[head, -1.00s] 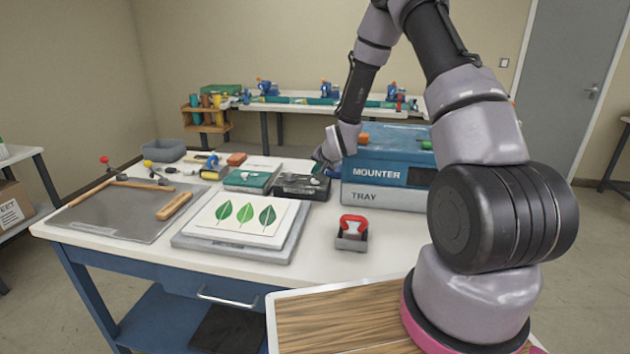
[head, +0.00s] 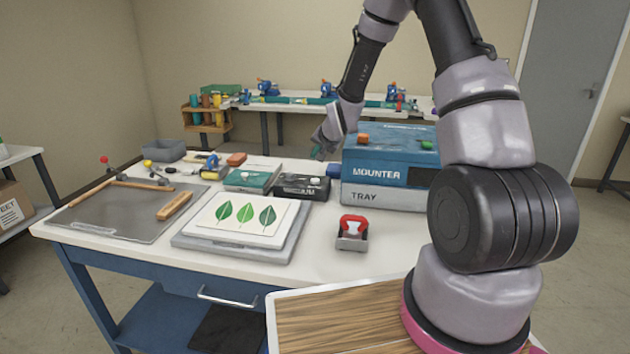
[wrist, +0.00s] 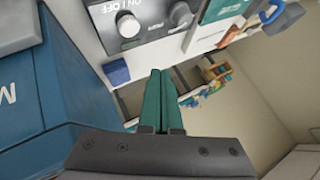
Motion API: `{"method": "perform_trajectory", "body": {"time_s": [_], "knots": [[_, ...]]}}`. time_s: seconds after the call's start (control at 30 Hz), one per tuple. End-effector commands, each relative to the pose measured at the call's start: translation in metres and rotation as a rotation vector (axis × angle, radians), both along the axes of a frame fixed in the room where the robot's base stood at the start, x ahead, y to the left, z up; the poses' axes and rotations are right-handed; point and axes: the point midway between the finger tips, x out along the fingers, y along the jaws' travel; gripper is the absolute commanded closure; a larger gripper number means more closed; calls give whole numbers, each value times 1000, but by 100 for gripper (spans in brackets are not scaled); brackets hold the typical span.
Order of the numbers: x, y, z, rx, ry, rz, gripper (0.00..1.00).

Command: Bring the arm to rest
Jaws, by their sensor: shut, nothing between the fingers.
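My gripper (head: 318,150) hangs in the air just left of the blue mounter (head: 375,165), above the back of the white worktable. In the wrist view its two green fingers (wrist: 161,103) are together with nothing between them. The mounter's side (wrist: 30,95) fills the left of the wrist view. A black box with a white knob (head: 302,186) lies below the gripper; its ON/OFF marking and knob show in the wrist view (wrist: 128,24). The gripper is apart from both.
A sheet with three green leaves (head: 242,218) lies on a grey board. A red-handled tool (head: 352,228) stands near the front. A grey mat (head: 110,225) with wooden pieces is at left. A grey bin (head: 164,150) stands behind. A second bench (head: 300,108) is along the wall.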

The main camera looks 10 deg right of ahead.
Motion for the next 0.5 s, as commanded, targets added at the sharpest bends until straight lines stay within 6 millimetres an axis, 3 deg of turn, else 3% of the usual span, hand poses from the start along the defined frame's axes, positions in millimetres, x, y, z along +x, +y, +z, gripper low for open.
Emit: {"method": "perform_trajectory", "body": {"time_s": [0.27, 0.37, 0.5], "knots": [[-1, -2, 8, -7, -1, 2, 100], [-7, -6, 29, -26, 0, 8, 100], [-25, -16, 76, -68, 11, 19, 100]]}}
